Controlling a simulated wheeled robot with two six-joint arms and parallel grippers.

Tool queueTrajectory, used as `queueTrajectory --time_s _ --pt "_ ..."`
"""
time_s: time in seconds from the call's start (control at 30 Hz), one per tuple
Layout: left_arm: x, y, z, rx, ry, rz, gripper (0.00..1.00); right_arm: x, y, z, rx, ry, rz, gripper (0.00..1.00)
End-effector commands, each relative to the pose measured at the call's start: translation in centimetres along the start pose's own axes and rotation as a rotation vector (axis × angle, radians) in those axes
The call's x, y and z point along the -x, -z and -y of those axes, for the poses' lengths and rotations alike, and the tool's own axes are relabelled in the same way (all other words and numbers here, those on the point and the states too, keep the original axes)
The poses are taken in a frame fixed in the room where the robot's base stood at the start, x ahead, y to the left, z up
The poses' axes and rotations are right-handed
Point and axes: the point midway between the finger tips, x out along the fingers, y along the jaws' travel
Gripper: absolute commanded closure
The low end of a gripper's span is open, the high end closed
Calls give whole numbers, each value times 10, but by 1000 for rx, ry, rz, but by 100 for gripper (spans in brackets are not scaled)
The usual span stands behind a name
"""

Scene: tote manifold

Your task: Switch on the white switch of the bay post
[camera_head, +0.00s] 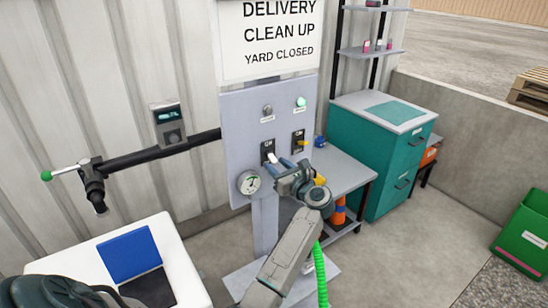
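The bay post is a pale grey panel (238,125) on a column below the sign. Its left black switch plate carries the white switch (272,157), whose lever leans down and outward. The lamp above it (267,110) is grey and unlit. My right gripper is not in view.
A second switch (300,142) sits to the right, under a lit green lamp (301,103). A round gauge (249,182) is at the panel's lower left. A black pipe (150,155) runs left. A teal cabinet (375,150) and grey bench (343,172) stand right.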

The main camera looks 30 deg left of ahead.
Motion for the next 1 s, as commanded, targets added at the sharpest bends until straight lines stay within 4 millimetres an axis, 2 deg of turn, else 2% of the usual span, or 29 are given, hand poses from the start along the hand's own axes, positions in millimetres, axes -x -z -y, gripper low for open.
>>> queueTrajectory --time_s 0.03,0.2,0.5,0.53,0.73,1.0 --pt "-8 -3 0 -3 0 1 60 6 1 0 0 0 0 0" --pt "-21 -1 1 -1 1 1 60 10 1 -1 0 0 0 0" --pt "-24 0 1 0 2 0 60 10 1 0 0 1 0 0" --pt "-23 0 1 0 2 0 62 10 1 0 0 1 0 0" --pt "-23 1 1 0 2 0 100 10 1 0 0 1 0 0" --pt "-23 -1 1 -1 2 -18 100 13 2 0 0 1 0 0"
